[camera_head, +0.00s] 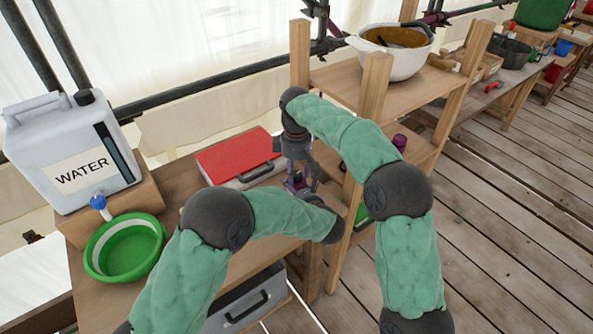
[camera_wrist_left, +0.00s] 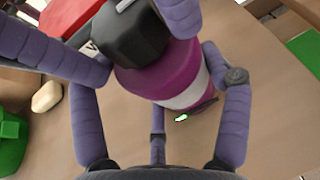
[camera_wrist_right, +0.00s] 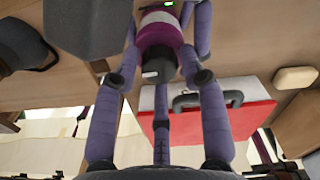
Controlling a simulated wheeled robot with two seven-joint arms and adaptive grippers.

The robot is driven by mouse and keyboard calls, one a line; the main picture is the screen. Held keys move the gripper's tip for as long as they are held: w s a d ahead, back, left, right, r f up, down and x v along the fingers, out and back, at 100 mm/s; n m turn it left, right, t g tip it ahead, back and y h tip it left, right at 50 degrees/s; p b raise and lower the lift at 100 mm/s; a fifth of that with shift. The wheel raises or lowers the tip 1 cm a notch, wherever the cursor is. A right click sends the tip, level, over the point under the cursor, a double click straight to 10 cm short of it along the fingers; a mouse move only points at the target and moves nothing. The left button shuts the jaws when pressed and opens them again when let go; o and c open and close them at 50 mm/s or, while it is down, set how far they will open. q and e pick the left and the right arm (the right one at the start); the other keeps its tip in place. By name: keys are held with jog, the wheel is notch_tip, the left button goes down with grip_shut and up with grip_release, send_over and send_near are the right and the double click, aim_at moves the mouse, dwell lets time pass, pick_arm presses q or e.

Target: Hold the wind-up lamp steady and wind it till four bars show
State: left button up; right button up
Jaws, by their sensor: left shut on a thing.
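The wind-up lamp (camera_wrist_left: 170,75) is purple with a white band and a dark faceted cap (camera_wrist_left: 130,33). A small green light (camera_wrist_left: 181,118) glows near its far end; I cannot count bars. In the head view the lamp (camera_head: 296,183) is mostly hidden by my arms. My left gripper (camera_wrist_left: 158,95) is shut around the lamp body. My right gripper (camera_wrist_right: 158,72) is at the cap end, its fingers spread on both sides of the cap (camera_wrist_right: 159,68). The fingers look apart from the cap, though contact is partly hidden.
A red-lidded case (camera_head: 238,156) lies just behind the lamp. A water container (camera_head: 75,150) and green basin (camera_head: 125,248) stand to the left. A wooden shelf (camera_head: 340,80) with a white pot (camera_head: 405,58) rises close on the right. A grey box (camera_head: 245,300) sits below.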

aim_at(296, 173)
jog(key=shift+r, duration=0.1)
dwell(0.3)
jog(key=shift+r, duration=3.85)
jog(key=shift+r, duration=0.1)
jog(key=shift+c, duration=1.3)
notch_tip(296, 173, down, 8)
jog(key=n, duration=0.4)
jog(key=shift+n, duration=0.3)
grip_shut()
